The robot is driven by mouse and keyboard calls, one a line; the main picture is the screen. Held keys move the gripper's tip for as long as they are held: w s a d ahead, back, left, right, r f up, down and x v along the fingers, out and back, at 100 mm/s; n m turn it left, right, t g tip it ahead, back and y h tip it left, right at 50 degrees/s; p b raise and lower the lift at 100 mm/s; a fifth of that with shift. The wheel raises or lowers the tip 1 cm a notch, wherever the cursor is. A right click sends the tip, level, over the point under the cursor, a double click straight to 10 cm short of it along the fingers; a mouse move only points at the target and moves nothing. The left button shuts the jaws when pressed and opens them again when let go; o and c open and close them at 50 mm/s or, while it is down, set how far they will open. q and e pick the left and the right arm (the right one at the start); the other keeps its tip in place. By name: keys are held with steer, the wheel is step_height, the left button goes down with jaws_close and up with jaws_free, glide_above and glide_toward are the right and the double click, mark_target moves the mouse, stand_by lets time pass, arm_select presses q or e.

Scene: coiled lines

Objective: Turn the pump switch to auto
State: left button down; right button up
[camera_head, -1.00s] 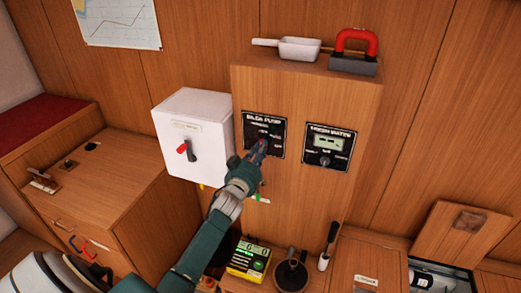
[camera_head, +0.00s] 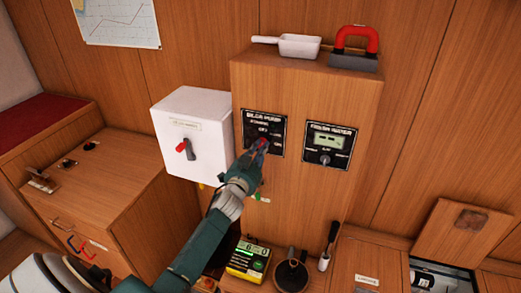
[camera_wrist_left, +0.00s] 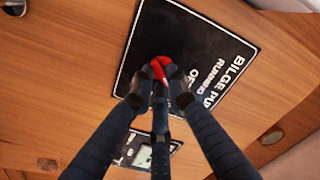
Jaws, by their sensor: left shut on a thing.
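The black bilge pump panel (camera_head: 279,128) is on the front of the wooden cabinet, with white lettering. My left gripper (camera_head: 262,146) reaches up to its lower part and covers the switch in the head view. In the left wrist view the panel (camera_wrist_left: 185,35) shows the words bilge pump, running and part of "off"; the rest of the lettering is hidden. There my left gripper (camera_wrist_left: 160,88) is shut on the red pump switch (camera_wrist_left: 160,69), of which only the top shows between the fingertips. Which mark the switch points at cannot be told. My right gripper is not in view.
A fresh water panel (camera_head: 340,141) with a small display and knob is just right. A white box (camera_head: 196,160) with a red-tipped lever is on the left. A scoop (camera_head: 300,46) lies on top.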

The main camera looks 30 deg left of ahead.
arm_select(q)
steer(key=shift+f+m, duration=0.1)
steer(key=shift+m, duration=0.7)
steer(key=c, duration=1.7)
jaws_free()
steer(key=v, duration=1.2)
steer(key=shift+s, duration=0.1)
